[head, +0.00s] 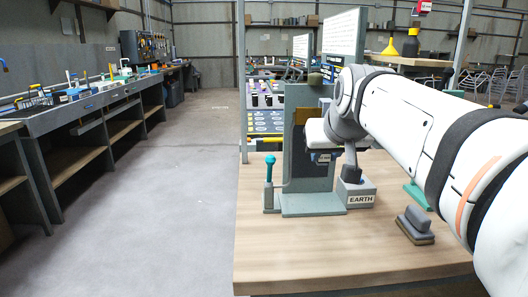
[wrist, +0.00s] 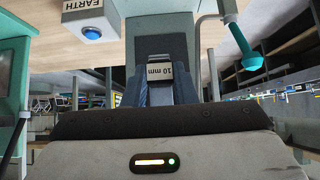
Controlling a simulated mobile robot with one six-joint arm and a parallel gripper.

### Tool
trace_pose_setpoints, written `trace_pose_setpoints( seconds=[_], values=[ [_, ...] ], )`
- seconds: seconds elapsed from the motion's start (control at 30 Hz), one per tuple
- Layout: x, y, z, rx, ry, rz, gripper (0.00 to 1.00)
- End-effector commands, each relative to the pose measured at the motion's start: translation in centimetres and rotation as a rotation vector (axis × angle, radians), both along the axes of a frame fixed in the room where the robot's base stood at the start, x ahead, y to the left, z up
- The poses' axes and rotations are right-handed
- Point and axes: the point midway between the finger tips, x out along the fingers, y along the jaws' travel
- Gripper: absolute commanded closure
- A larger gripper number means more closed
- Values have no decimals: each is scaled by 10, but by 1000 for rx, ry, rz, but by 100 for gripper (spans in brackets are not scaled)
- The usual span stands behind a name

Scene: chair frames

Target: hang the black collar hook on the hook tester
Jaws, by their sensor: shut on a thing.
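The hook tester (head: 300,182) is a grey-green upright plate on a flat base on the wooden bench. My gripper (head: 320,152) is in front of the plate's upper half, with the arm reaching in from the right. In the wrist view my gripper (wrist: 160,82) has its two blue-grey fingers closed on a dark piece with a pale "10 mm" label (wrist: 160,70), which I take as the black collar hook. The grey plate (wrist: 160,22) shows right behind it. The hook's tip and any contact with the tester are hidden.
A teal-handled lever (head: 269,168) stands just left of the tester. A grey box marked EARTH (head: 360,196) with a blue button (wrist: 92,33) stands to its right. A grey brush-like block (head: 415,225) lies at front right. The bench front (head: 330,250) is clear.

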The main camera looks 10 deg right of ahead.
Motion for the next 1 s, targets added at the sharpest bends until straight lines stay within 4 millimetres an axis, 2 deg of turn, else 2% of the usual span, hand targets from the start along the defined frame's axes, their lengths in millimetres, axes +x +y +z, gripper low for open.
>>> trace_pose_setpoints(
  seconds=[0.33, 1.0],
  values=[
    [2, 0, 0, 0, 0, 0, 100],
    [22, -2, 1, 0, 0, -1, 100]
  ],
)
